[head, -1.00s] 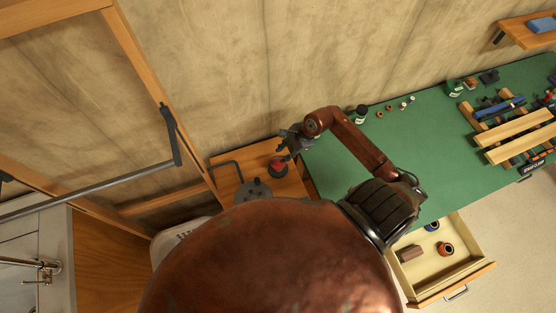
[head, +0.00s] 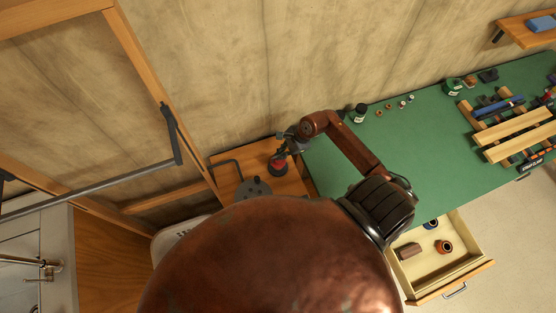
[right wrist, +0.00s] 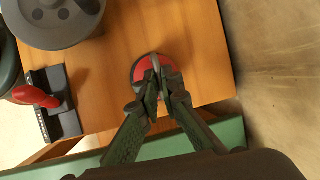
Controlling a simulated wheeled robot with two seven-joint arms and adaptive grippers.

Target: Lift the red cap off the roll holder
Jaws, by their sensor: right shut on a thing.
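The red cap (head: 276,163) is a small round disc on the dark roll holder (head: 279,172), which stands on the wooden top by the wall. In the right wrist view the cap (right wrist: 141,68) shows as a red disc within a dark rim, partly covered by my fingers. My right gripper (head: 285,154) comes down over it from the bench side. In the right wrist view the gripper (right wrist: 155,75) is shut at the middle of the cap. The spot it grips is hidden by the fingertips. I cannot tell any gap between cap and holder. My left gripper is not in view.
A grey round object (head: 253,190) stands close to the holder. The green bench (head: 350,175) with several small items is to the right, above an open drawer (head: 437,258).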

